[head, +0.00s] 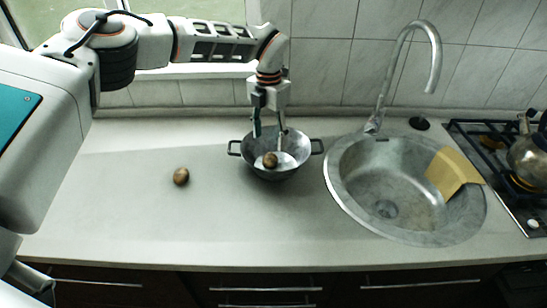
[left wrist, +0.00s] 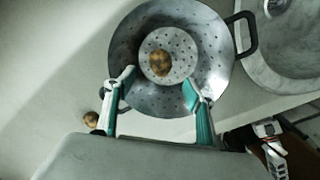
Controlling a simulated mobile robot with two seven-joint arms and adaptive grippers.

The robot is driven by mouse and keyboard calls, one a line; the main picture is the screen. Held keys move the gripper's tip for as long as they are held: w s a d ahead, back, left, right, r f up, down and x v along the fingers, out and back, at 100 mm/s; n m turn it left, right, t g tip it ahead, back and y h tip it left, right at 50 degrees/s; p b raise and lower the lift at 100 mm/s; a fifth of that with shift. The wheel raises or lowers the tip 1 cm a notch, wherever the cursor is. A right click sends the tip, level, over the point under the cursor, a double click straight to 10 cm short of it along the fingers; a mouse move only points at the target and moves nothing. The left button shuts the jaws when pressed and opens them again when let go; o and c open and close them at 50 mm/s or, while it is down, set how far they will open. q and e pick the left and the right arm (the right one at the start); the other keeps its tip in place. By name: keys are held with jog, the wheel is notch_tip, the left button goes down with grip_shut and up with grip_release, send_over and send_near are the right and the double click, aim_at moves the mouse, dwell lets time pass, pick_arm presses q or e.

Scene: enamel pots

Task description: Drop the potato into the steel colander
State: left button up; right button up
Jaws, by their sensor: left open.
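A grey metal colander (head: 268,176) with two dark handles stands on the counter left of the sink. A brown potato (head: 270,159) lies inside it on the perforated bottom; it also shows in the left wrist view (left wrist: 160,63). A second brown potato (head: 181,176) lies on the bare counter to the left of the colander, and in the left wrist view (left wrist: 91,119) it is at lower left. My left gripper (head: 269,134) is over the colander, fingers pointing down and spread apart. In the left wrist view its fingertips (left wrist: 158,90) are clear of the potato, with nothing between them.
A round steel sink (head: 345,195) with a tall curved tap (head: 437,60) is right of the colander. A yellow cloth (head: 447,172) hangs over its right side. A stove with a kettle (head: 530,155) is at far right. The counter's front left is clear.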

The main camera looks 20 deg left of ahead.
pick_arm(q)
notch_tip(320, 180, up, 11)
dwell(0.4)
